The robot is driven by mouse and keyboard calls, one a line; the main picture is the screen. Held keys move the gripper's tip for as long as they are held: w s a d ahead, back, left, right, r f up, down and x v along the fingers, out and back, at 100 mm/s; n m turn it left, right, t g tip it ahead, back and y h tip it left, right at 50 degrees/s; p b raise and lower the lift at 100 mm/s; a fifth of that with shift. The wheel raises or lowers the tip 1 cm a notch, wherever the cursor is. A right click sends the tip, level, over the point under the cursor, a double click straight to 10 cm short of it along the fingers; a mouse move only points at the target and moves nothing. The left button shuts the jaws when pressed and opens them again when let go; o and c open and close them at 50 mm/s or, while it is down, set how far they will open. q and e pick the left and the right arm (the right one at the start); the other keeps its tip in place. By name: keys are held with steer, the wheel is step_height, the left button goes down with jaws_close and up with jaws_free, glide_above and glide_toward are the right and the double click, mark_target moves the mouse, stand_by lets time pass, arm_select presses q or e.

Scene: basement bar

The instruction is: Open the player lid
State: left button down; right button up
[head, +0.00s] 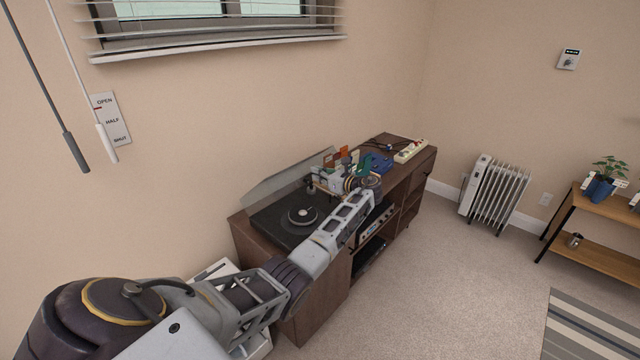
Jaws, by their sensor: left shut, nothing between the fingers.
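The record player (275,222) is a black unit on the left end of a dark wood cabinet. Its platter (302,215) shows uncovered. The clear grey lid (285,180) stands tilted up along the player's rear edge, by the wall. My left arm reaches in from the lower left, past the player's front side, and its wrist bends back over the cabinet. My left gripper (313,187) is shut and empty, above the player's right end near the lid's right part. I cannot tell whether it touches the lid. My right gripper is out of view.
The cabinet (400,185) also bears upright colored sleeves (345,158), a blue object (378,163) and a cream power strip (410,151). A silver amplifier (375,224) sits on a shelf below. A radiator (495,187) stands right. The carpet (450,270) in front is clear.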

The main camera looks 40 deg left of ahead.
mark_target(309, 170)
arm_select(q)
steer(key=a+r+p, duration=0.1)
steer(key=a+r, duration=0.2)
steer(key=shift+w+a+r+p, duration=0.15)
steer(key=shift+r+p, duration=0.1)
steer(key=shift+p, duration=0.15)
steer(key=shift+w+a+r+p, duration=0.1)
steer(key=shift+a+r+p, duration=0.35)
steer(key=shift+a, duration=0.4)
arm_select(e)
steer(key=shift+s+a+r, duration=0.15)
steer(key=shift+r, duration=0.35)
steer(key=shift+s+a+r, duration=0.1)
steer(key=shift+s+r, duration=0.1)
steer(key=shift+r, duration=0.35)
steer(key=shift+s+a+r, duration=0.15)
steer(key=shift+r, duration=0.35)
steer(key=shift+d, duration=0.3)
arm_select(q)
steer(key=shift+f, duration=0.15)
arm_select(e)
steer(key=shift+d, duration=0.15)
